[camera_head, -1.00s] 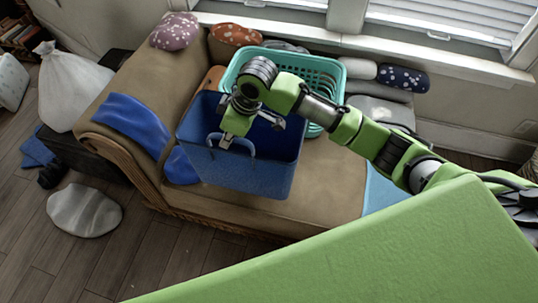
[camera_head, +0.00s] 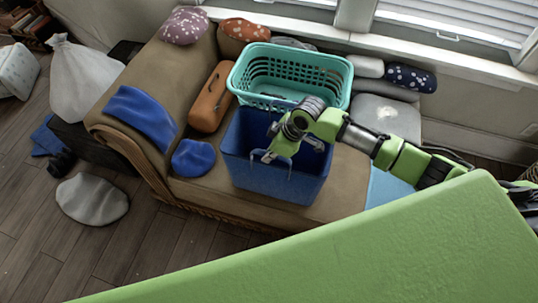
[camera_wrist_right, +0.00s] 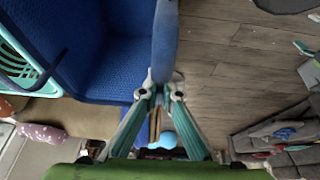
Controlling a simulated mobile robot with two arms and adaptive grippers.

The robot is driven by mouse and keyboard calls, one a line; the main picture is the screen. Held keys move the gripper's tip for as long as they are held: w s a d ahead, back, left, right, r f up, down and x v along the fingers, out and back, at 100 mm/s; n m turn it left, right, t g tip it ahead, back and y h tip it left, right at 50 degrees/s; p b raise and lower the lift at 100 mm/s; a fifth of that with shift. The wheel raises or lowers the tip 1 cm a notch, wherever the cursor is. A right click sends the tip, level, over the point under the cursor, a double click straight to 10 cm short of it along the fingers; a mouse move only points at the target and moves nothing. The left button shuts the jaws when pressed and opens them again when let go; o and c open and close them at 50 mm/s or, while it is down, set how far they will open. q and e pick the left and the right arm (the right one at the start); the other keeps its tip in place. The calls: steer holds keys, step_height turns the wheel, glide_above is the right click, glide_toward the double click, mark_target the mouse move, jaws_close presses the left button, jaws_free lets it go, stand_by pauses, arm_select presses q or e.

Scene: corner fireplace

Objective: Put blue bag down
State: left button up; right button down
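The blue bag (camera_head: 262,178) is an open, box-shaped blue tote with thin handles. In the head view it is upright at the brown sofa's (camera_head: 335,200) seat, in front of the teal basket; whether its base touches the seat is hard to tell. My right gripper (camera_head: 276,153) is at the bag's near rim, fingers pointing down. In the right wrist view the bag (camera_wrist_right: 85,60) fills the upper left, and my right gripper (camera_wrist_right: 161,95) has its fingertips closed around the bag's blue edge. My left gripper is not in view.
A teal laundry basket (camera_head: 292,62) stands behind the bag. An orange bolster (camera_head: 210,98), a blue cap-like item (camera_head: 193,157) and a blue cloth (camera_head: 141,117) lie to its left. A grey sack (camera_head: 92,198) lies on the wooden floor. My green body covers the lower right.

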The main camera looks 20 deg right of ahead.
steer(key=shift+w+f, duration=0.1)
steer(key=shift+f, duration=0.25)
steer(key=c, duration=2.3)
jaws_free()
steer(key=shift+f, duration=0.15)
steer(key=v, duration=1.2)
